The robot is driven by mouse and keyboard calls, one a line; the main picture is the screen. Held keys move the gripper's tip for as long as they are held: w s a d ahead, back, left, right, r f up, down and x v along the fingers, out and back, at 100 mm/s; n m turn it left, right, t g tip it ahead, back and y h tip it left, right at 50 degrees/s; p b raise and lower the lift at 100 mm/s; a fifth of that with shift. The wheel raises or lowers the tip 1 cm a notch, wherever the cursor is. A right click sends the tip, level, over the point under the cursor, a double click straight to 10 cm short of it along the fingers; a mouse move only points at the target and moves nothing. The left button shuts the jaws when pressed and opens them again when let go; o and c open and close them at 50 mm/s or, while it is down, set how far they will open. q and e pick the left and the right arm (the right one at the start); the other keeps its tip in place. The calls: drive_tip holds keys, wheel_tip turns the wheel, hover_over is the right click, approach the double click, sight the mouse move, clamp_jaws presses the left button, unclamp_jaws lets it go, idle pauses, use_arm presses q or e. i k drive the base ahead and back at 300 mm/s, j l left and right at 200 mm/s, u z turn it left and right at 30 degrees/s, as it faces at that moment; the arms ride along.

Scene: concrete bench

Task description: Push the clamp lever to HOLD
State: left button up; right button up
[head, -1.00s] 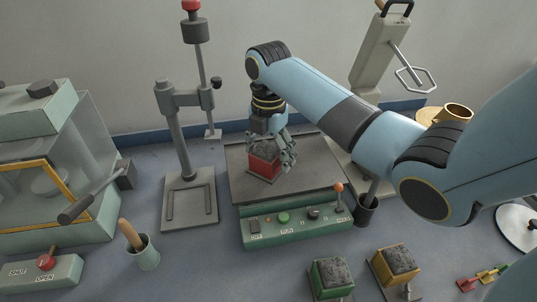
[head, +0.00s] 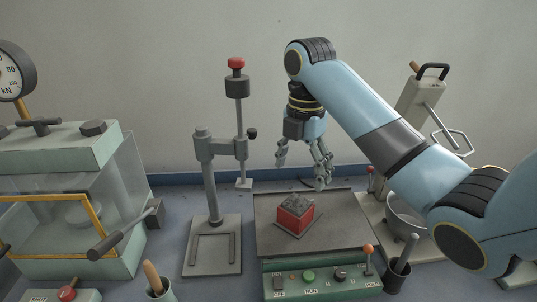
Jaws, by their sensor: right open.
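The clamp lever (head: 368,262), a thin rod with an orange knob, stands roughly upright at the right end of a green control box (head: 316,287). A small label that seems to read HOLD is by its base. A red cube mould (head: 295,216) with grey rough fill sits on the dark metal plate (head: 345,222) behind the box. My right gripper (head: 303,172) is open and empty, above and behind the mould, apart from it and from the lever. My left gripper is not in view.
A grey drop-weight stand (head: 212,185) stands left of the plate. A press with a clear guard (head: 75,215) is at far left. A dark cup (head: 397,275) with a handled tool stands just right of the lever. A metal bowl (head: 405,220) sits behind it.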

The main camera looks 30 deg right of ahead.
sight(368, 249)
drive_tip(key=k, duration=1.5)
